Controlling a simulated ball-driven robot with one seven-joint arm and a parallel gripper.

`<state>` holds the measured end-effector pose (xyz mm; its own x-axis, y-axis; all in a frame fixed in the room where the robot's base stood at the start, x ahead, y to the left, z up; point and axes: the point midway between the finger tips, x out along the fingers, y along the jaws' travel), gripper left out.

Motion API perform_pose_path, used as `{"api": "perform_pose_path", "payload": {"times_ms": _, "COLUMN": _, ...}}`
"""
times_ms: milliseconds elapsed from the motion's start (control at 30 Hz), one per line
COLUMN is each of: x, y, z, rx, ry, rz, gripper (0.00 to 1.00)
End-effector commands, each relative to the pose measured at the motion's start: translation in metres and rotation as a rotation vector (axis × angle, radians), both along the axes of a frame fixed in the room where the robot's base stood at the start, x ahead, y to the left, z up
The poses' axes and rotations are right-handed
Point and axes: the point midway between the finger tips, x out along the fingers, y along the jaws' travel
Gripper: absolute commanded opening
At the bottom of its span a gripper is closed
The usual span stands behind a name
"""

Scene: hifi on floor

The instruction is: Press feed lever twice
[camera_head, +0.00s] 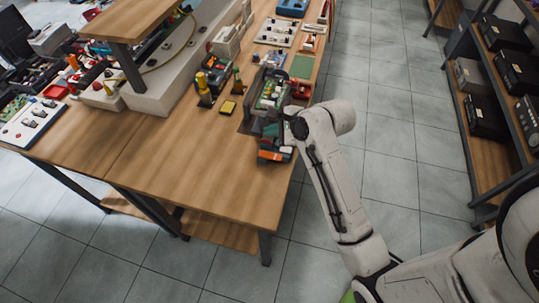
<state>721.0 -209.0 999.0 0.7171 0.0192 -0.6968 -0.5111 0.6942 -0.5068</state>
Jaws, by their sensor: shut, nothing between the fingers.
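A grey machine (246,121) with a green board and small coloured parts stands near the right edge of the wooden table. A teal and orange part (274,155) sits at its near end. I cannot make out which piece is the feed lever. My arm reaches in from the lower right, and its white wrist is at the machine's right side. My gripper (289,113) is small here, shut and empty, close to the machine. I cannot tell whether it touches anything. My wrist hides part of the machine's right side.
The wooden table (200,170) is clear at its near right part. A raised shelf (130,20) stands at the left. Shelving with black boxes (505,35) lines the right, across open tiled floor.

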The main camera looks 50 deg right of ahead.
Motion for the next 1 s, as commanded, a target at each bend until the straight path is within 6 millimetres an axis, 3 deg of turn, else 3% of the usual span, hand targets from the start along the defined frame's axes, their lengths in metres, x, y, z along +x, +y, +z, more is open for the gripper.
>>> {"api": "perform_pose_path", "payload": {"times_ms": 800, "x": 0.000, "y": 0.000, "z": -0.076, "rx": 0.000, "ry": 0.002, "rz": 0.001, "gripper": 0.00}}
{"api": "perform_pose_path", "payload": {"times_ms": 1000, "x": -0.001, "y": 0.000, "z": -0.086, "rx": -0.001, "ry": 0.001, "rz": 0.001, "gripper": 0.00}}
